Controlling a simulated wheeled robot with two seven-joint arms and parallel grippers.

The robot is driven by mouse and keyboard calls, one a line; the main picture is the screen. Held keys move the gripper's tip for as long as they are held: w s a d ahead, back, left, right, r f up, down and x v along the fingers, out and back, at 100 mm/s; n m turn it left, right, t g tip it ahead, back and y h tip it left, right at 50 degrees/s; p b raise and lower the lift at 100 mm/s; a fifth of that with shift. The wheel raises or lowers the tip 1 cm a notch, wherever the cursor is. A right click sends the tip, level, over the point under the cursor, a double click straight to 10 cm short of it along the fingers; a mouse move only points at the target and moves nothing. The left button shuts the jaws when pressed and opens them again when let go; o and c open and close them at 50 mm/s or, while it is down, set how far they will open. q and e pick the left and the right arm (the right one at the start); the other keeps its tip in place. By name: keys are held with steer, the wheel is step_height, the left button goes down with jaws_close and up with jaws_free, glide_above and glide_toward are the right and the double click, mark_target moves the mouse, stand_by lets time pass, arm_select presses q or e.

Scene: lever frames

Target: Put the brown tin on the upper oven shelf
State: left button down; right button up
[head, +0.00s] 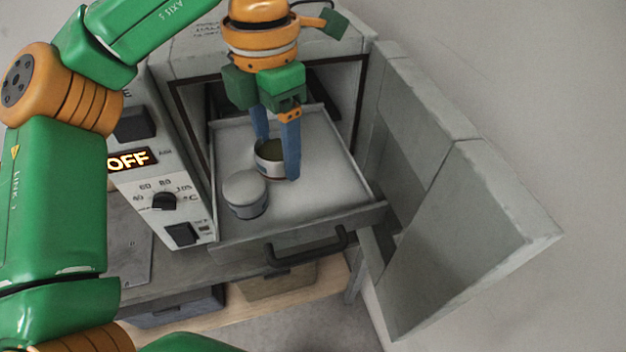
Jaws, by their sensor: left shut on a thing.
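A small round tin (268,169) with a pale side and a dark olive-brown top stands on, or just above, the pulled-out oven shelf (330,187). I take it for the brown tin. My left gripper (277,158) reaches down from above and is shut on this tin, its blue fingers hiding part of it. The shelf is light grey, with a dark handle (305,248) on its front. It is the only shelf I can make out, so its level is unclear. My right gripper is not in view.
A second tin with a pale grey top (245,192) stands on the shelf, front left of the held one. The oven door (470,220) is open on the right. A control panel (165,190) reading OFF is on the left. Bins (275,284) sit below.

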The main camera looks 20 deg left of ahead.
arm_select(q)
steer(key=w+d+f, duration=0.4)
steer(key=f, duration=0.1)
step_height(320, 180, down, 4)
steer(key=shift+r+p, duration=0.25)
steer(key=shift+p, duration=0.75)
steer(key=shift+f, duration=0.25)
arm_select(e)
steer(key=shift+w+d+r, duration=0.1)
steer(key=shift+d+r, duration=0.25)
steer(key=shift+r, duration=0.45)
arm_select(q)
steer(key=shift+c, duration=2.3)
jaws_free()
steer(key=shift+f+b, duration=0.15)
steer(key=shift+b, duration=0.2)
steer(key=o, duration=0.5)
steer(key=shift+c, duration=0.2)
steer(key=shift+r, duration=0.35)
step_height(320, 180, up, 5)
steer(key=shift+w+r+b, duration=0.1)
steer(key=shift+b, duration=0.3)
step_height(320, 180, up, 7)
steer(key=p, duration=0.2)
glide_above(315, 191)
steer(key=shift+f, duration=0.2)
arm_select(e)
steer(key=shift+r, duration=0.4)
